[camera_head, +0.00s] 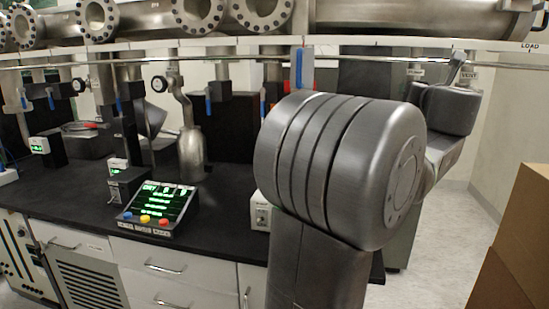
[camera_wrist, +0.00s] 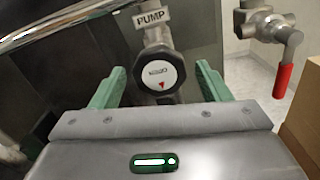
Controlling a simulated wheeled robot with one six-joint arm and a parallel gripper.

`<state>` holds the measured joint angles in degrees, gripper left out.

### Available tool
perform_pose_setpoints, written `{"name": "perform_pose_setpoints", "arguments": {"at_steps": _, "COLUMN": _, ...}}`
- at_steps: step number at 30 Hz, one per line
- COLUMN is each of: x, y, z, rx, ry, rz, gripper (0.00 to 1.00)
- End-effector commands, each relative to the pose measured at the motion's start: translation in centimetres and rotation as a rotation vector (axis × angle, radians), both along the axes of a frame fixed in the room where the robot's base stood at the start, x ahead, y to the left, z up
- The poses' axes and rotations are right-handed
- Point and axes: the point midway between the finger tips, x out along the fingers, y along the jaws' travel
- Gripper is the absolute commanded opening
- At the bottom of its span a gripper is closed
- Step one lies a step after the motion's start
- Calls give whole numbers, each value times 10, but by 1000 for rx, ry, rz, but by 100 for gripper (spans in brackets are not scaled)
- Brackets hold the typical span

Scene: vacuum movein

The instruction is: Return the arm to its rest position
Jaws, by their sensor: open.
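My gripper (camera_wrist: 161,70) is open in the wrist view, with one green finger on each side of a round black knob (camera_wrist: 141,72). The knob has a white face with small lettering and a red mark, and a "PUMP" label (camera_wrist: 151,17) hangs above it. Gaps show between the knob and both fingers. The PUMP label (camera_head: 416,72) is small behind my arm.
A valve with a red handle (camera_wrist: 283,80) stands right of the knob, near a VENT label (camera_head: 470,76). A black bench (camera_head: 80,185) with a lit control box (camera_head: 158,208) lies left of my arm. Cardboard boxes (camera_head: 515,245) stand at right. Metal pipes (camera_head: 400,18) run overhead.

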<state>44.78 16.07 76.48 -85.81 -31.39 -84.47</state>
Motion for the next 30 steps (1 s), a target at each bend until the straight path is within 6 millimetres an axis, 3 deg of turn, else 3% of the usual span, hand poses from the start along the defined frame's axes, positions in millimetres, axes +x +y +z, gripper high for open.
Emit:
{"name": "perform_pose_setpoints", "arguments": {"at_steps": 17, "x": -110, "y": 26, "z": -1, "rx": -2, "ry": 2, "rz": -4, "gripper": 70}}
{"name": "perform_pose_setpoints", "arguments": {"at_steps": 18, "x": -95, "y": 23, "z": -2, "rx": 1, "ry": 3, "rz": 3, "gripper": 70}}
{"name": "perform_pose_setpoints", "arguments": {"at_steps": 30, "x": -15, "y": 5, "z": -1, "rx": 0, "ry": 1, "rz": 3, "gripper": 70}}
